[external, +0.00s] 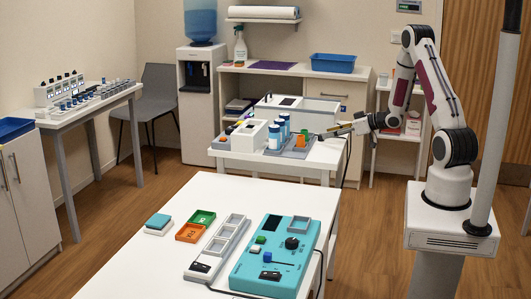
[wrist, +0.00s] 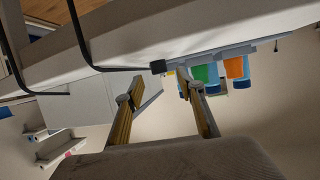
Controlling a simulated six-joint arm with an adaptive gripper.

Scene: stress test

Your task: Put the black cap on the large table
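I cannot identify the black cap with certainty. A black knob (external: 292,243) sits on the teal device on the front white table (external: 130,272), which looks like the large table. In the wrist view, a small black block (wrist: 158,67) shows at the end of a black cable, beyond my fingers; I cannot tell whether it is a cap. My gripper (external: 328,133) is at the right side of the middle white table. In the wrist view, my gripper (wrist: 165,90) has its two fingers apart, with nothing seen held between them.
The middle table (external: 235,161) holds a grey rack (external: 290,153) with blue-capped bottles and a white box (external: 300,108). The teal device (external: 262,268), a grey tray (external: 206,262), an orange tray (external: 189,233) and a green tray (external: 203,217) stand on the front table. Its left front is clear.

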